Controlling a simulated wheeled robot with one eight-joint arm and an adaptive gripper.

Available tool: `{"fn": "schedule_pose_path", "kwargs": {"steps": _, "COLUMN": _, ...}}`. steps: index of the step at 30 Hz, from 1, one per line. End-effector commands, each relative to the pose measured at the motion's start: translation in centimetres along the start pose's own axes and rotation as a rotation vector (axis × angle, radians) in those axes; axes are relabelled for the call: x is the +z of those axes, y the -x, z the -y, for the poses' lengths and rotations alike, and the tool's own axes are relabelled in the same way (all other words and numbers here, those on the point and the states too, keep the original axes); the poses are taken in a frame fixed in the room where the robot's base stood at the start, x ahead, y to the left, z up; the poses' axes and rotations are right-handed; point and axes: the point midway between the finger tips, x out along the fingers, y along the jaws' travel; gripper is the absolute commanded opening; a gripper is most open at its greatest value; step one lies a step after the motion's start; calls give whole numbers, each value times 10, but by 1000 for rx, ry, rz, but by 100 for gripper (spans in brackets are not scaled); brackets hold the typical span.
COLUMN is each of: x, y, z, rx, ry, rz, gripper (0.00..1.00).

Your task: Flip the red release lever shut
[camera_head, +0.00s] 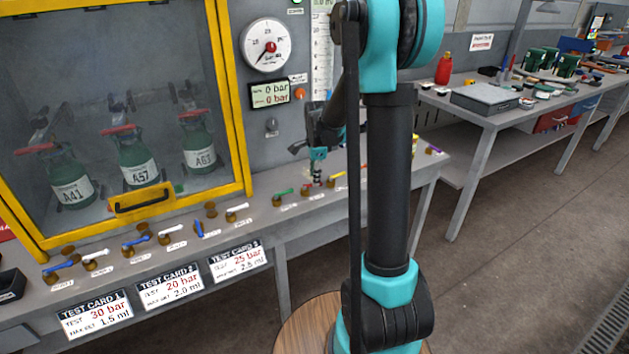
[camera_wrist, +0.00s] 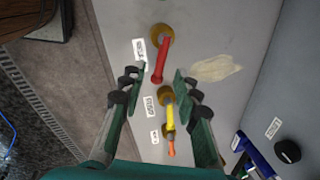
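The red lever (camera_wrist: 161,62) shows in the wrist view on a brass valve (camera_wrist: 162,33) on the grey bench top, its handle pointing down the picture. My gripper (camera_wrist: 158,80) is open, with one finger on each side. The free end of the red handle shows between the fingertips; no contact is visible. In the head view my gripper (camera_head: 317,175) points down over the row of small levers, and the red lever there is small and partly hidden.
A yellow lever (camera_wrist: 170,112) and an orange lever (camera_wrist: 171,147) lie in line below the red one, between my fingers in the picture. A blue part (camera_wrist: 256,158) and a black knob (camera_wrist: 288,151) are at the lower right. The yellow-framed cabinet (camera_head: 240,100) stands left.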

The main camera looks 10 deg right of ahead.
Motion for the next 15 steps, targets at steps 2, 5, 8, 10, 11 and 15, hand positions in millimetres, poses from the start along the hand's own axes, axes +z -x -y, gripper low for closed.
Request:
{"fn": "schedule_pose_path", "kwargs": {"steps": 2, "x": 0, "y": -11, "z": 1, "rx": 0, "ry": 0, "rz": 0, "gripper": 32}}
{"fn": "schedule_pose_path", "kwargs": {"steps": 5, "x": 0, "y": -19, "z": 0, "rx": 0, "ry": 0, "rz": 0, "gripper": 32}}
{"fn": "schedule_pose_path", "kwargs": {"steps": 8, "x": 0, "y": -24, "z": 0, "rx": 0, "ry": 0, "rz": 0, "gripper": 32}}
{"fn": "schedule_pose_path", "kwargs": {"steps": 10, "x": 0, "y": -26, "z": 0, "rx": 0, "ry": 0, "rz": 0, "gripper": 32}}
{"fn": "schedule_pose_path", "kwargs": {"steps": 11, "x": 0, "y": -26, "z": 0, "rx": 0, "ry": 0, "rz": 0, "gripper": 32}}
{"fn": "schedule_pose_path", "kwargs": {"steps": 15, "x": 0, "y": -27, "z": 0, "rx": 0, "ry": 0, "rz": 0, "gripper": 32}}
